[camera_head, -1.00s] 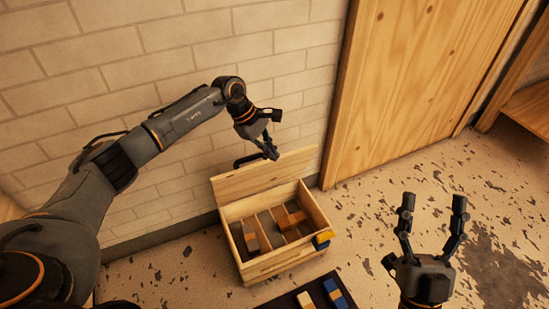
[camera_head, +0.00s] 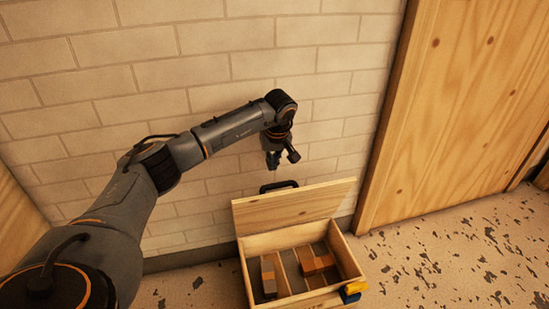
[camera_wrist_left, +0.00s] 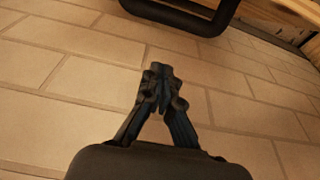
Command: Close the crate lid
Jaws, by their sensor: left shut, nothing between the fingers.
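The wooden crate (camera_head: 246,270) stands on the floor against the brick wall, with divided compartments inside. Its lid (camera_head: 292,208) stands up open at the back, leaning toward the wall. A black handle (camera_head: 279,186) sits on the lid's upper edge, and it also shows at the top of the left wrist view (camera_wrist_left: 180,17). My left gripper (camera_head: 273,164) is shut and empty, above the handle and near the wall. In the left wrist view its fingertips (camera_wrist_left: 160,82) meet, apart from the handle. My right gripper is out of view.
Orange and tan blocks (camera_head: 317,264) lie in the crate's compartments. A wooden door panel (camera_head: 450,110) stands to the right. Speckled floor (camera_head: 440,260) right of the crate is clear.

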